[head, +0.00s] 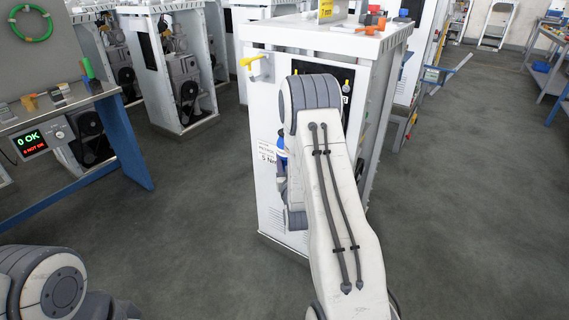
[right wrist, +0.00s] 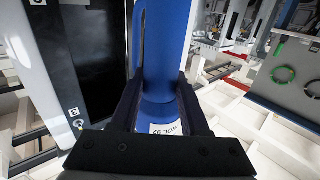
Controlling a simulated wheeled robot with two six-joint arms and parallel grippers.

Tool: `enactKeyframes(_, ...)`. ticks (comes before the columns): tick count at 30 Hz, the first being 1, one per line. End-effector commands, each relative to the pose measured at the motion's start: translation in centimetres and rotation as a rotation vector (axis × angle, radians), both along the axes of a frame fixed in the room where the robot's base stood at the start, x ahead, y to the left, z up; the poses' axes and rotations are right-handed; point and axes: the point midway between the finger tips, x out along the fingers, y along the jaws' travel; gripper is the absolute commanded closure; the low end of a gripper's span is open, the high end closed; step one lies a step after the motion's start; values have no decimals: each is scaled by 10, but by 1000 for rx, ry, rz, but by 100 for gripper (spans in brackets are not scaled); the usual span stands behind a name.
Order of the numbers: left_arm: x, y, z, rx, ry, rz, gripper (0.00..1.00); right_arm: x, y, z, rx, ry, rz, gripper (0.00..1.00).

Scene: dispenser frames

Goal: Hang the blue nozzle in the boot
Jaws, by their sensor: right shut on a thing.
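The blue nozzle (right wrist: 165,45) fills the middle of the right wrist view, with a white label at its lower end. My right gripper (right wrist: 160,92) is shut on it, one dark finger on each side. In the head view, a small part of the blue nozzle (head: 281,148) shows left of my right arm, in front of the white dispenser frame (head: 262,110). I cannot make out the boot; my arm covers much of the frame's front. My left gripper is out of view.
A yellow nozzle-shaped part (head: 255,63) sticks out at the frame's upper left. A dark panel (right wrist: 85,50) stands left of the nozzle in the wrist view. A workbench (head: 60,108) with a lit display (head: 30,142) stands at left. Floor at right is clear.

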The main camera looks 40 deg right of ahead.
Motion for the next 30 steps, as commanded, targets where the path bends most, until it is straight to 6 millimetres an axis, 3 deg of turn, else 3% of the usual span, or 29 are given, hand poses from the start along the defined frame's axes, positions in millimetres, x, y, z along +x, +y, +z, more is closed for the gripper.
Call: enactKeyframes(30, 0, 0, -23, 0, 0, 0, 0, 34, -83, -7, -7, -10, -2, 100)
